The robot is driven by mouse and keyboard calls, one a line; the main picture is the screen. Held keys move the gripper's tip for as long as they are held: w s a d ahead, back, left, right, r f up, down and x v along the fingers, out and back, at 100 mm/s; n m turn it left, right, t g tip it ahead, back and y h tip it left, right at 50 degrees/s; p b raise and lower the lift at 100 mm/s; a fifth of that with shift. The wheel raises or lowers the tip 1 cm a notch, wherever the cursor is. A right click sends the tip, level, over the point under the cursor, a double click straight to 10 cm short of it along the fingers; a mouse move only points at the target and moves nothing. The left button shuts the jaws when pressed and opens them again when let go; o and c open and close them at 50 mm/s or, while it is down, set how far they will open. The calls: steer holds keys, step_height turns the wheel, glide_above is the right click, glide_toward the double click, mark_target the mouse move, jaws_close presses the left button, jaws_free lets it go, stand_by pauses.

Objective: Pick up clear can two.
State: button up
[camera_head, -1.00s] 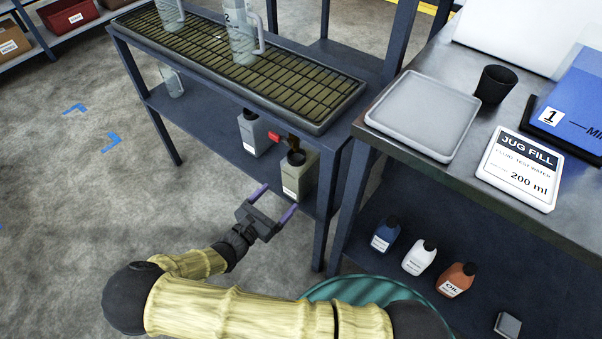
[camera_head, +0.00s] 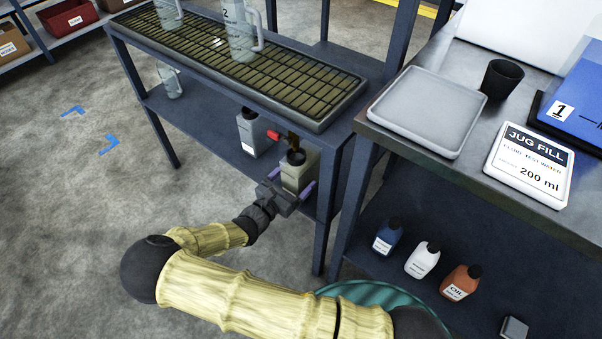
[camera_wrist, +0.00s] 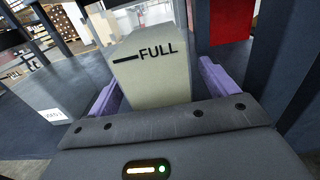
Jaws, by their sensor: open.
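A pale, translucent can (camera_head: 298,172) with a dark cap stands upright on the lower shelf at its near corner. In the wrist view this can (camera_wrist: 152,75) shows a "FULL" line and fills the space between the fingers. My gripper (camera_head: 289,186) is open, with one purple finger on each side of the can; I cannot tell whether they touch it. A second, greyer can (camera_head: 249,135) stands behind it to the left, near a red piece (camera_head: 274,135). I can read no number on either can.
A shelf leg (camera_head: 322,220) stands close to the right of my gripper. The grated upper tray (camera_head: 330,108) with clear jugs (camera_head: 240,35) overhangs the lower shelf (camera_head: 205,125). Several bottles (camera_head: 388,236) stand under the right bench. The floor at left is clear.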

steer(key=shift+x, duration=1.5)
steer(key=c, duration=1.4)
steer(key=shift+w+a, duration=0.1)
steer(key=shift+c, duration=0.3)
steer(key=shift+r, duration=0.45)
steer(key=p+v, duration=0.4)
steer(key=v, duration=1.4)
steer(key=shift+f, duration=0.1)
